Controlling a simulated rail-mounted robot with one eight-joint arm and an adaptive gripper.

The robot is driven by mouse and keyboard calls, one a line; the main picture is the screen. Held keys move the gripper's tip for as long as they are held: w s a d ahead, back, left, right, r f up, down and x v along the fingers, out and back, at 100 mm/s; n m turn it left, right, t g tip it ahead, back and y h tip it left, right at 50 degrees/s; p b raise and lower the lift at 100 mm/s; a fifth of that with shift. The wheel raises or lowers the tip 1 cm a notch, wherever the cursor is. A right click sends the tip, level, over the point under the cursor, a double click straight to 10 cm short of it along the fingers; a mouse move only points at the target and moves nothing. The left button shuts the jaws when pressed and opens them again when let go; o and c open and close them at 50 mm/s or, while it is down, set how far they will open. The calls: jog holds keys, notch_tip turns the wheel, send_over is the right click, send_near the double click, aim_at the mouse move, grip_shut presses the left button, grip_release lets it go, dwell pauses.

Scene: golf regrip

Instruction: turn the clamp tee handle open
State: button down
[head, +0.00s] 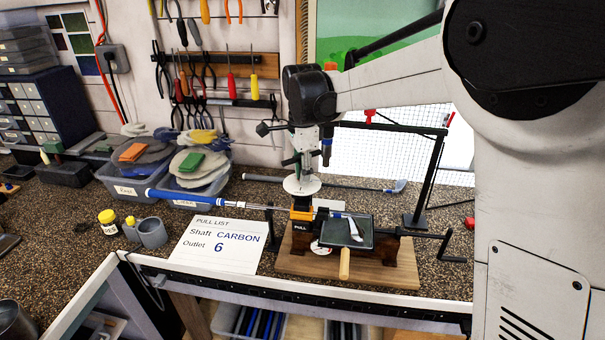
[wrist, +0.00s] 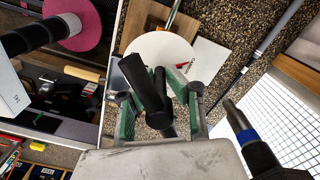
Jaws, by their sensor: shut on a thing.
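The clamp (head: 300,213), with a "PULL" label, stands on a wooden base (head: 385,272) on the bench. Its black tee handle (wrist: 140,82) shows in the wrist view above a white disc (wrist: 165,58) with a red mark. The disc also shows in the head view (head: 302,186), just below my gripper (head: 297,168). My gripper, with green finger pads, is shut on the tee handle from above; the wrist view shows its fingers (wrist: 158,112) on either side of the bar. In the head view my gripper mostly hides the handle. A blue-gripped club (head: 195,199) runs into the clamp from the left.
A dark tray (head: 367,240) holds a club head in front of the clamp. A crank-like black bar (head: 430,236) sticks out right. A black frame (head: 428,180) stands behind. A pull-list card (head: 217,244) reads CARBON, outlet 6. Bins (head: 195,180) stand back left.

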dwell(0.3)
jog(key=n+b, duration=0.2)
jog(key=n, duration=0.1)
jog(key=shift+f, duration=0.1)
jog(key=n+b, duration=0.2)
jog(key=n, duration=0.1)
jog(key=shift+n, duration=0.3)
jog(key=n+b, duration=0.1)
jog(key=n, duration=0.2)
jog(key=shift+n+b, duration=0.3)
jog(key=shift+b, duration=0.1)
jog(key=n+b, duration=0.1)
jog(key=n, duration=0.2)
jog(key=shift+n, duration=0.3)
jog(key=n+b, duration=0.1)
jog(key=n, duration=0.2)
jog(key=shift+a+n, duration=0.1)
jog(key=shift+n, duration=0.3)
jog(key=n+b, duration=0.1)
jog(key=n, duration=0.2)
jog(key=shift+n, duration=0.3)
jog(key=n, duration=0.6)
jog(key=shift+b, duration=0.4)
jog(key=shift+n, duration=0.3)
